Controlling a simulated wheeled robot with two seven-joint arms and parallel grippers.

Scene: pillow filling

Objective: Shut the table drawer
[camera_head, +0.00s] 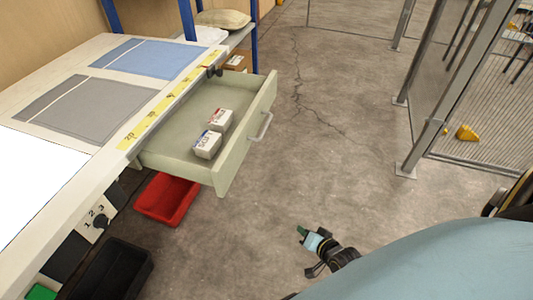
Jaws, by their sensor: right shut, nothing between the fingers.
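The table drawer (248,142) is pulled out from the right side of the white table (75,73). It is pale green-grey, with a metal handle (262,127) on its front. Two small white boxes lie inside it, one with red print (221,120) and one with dark print (207,145). My right gripper (304,234) is low in the picture, in front of and below the drawer. It is shut, empty and apart from the handle. My left gripper is not in view.
A red bin (168,199) sits under the drawer and a black bin (117,272) under the table. Blue (158,58) and grey (88,109) cloth pieces lie on the tabletop. Metal fence posts (424,120) stand at the right. The concrete floor beside the drawer is clear.

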